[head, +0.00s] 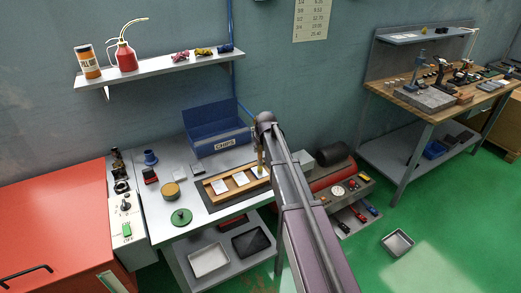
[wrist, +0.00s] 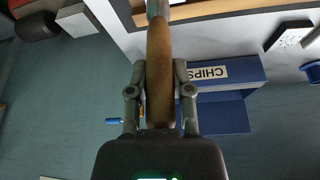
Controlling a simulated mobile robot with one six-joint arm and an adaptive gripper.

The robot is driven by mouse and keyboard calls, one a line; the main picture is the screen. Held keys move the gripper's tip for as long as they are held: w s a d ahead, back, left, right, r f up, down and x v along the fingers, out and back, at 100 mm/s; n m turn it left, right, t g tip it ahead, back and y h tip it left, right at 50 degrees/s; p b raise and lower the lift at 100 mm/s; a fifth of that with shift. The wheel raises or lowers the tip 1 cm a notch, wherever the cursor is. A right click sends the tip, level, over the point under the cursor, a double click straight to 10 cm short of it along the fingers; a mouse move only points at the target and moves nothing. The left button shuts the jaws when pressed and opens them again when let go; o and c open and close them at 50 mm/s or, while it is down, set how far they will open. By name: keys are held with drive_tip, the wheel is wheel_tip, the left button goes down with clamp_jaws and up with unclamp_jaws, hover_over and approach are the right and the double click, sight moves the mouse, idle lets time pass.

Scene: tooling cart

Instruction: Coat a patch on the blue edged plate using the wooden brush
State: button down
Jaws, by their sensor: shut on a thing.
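The wooden brush (wrist: 160,60) is upright between my gripper's fingers (wrist: 159,90) in the wrist view, its metal ferrule at the top edge and its bristles out of frame. In the head view the brush (head: 260,154) hangs down from my gripper over the right end of a wood-framed dark board. Three pale plates lie on that board: a left one (head: 219,186), a middle one (head: 241,179) and a right one (head: 257,173). The brush tip is at or just above the right plate; I cannot tell whether it touches. The plates' edge colours are too small to tell.
A blue CHIPS bin (head: 217,130) stands behind the board. A round tan tin (head: 170,190), a green disc (head: 181,217) and a blue cup (head: 150,158) are to the left on the cart (head: 160,228).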

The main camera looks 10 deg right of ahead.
drive_tip(key=w, duration=0.1)
drive_tip(key=w+a, duration=0.1)
drive_tip(key=w, duration=0.1)
idle(0.4)
drive_tip(key=shift+s+f, duration=0.1)
drive_tip(key=shift+s, duration=0.05)
idle(0.5)
drive_tip(key=shift+s+d, duration=0.3)
drive_tip(key=shift+s, duration=0.55)
drive_tip(key=shift+s+d, duration=0.25)
drive_tip(key=shift+s, duration=0.55)
drive_tip(key=s, duration=0.2)
drive_tip(key=s+d, duration=0.1)
drive_tip(key=shift+s+d, duration=0.15)
drive_tip(key=shift+s, duration=0.2)
drive_tip(key=shift+s+a, duration=0.15)
drive_tip(key=shift+a, duration=0.35)
